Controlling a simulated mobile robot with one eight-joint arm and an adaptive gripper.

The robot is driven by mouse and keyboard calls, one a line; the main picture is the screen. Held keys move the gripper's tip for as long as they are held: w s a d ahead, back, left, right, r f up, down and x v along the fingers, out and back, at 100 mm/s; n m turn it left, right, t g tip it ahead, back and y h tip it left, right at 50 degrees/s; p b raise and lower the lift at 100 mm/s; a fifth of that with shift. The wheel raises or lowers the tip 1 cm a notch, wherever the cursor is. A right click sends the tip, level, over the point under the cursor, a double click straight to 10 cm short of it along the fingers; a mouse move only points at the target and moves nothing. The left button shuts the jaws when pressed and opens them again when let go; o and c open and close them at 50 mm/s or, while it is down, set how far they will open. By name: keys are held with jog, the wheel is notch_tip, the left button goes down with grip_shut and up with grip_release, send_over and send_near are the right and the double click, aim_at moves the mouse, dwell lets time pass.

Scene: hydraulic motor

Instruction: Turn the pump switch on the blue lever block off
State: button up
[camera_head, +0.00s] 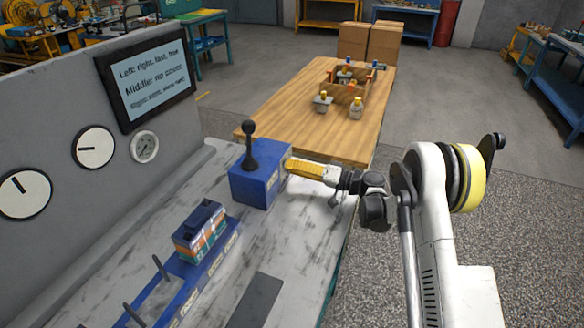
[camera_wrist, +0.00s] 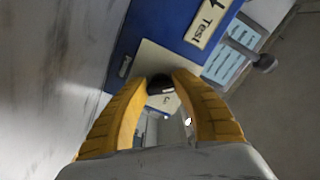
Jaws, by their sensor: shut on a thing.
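The blue lever block (camera_head: 254,187) stands on the grey bench, with a black ball-topped lever (camera_head: 250,150) upright on its top. My gripper (camera_head: 288,164) reaches it from the right, its yellow fingertips against the block's right side. In the wrist view, my gripper (camera_wrist: 165,78) has its fingertips close on either side of a small dark knob (camera_wrist: 160,86) on a pale plate (camera_wrist: 155,57) of the blue block (camera_wrist: 165,25). The knob appears to be the pump switch; its setting cannot be read. In the head view the fingers hide the switch.
A dark label screen (camera_head: 149,82) and several round gauges (camera_head: 94,147) are on the grey wall at left. A blue base (camera_head: 198,278) with a striped box (camera_head: 201,236) and thin levers is in front. A wooden table (camera_head: 300,105) stands behind.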

jog(key=shift+n, duration=0.8)
jog(key=o, duration=1.2)
jog(key=v, duration=1.2)
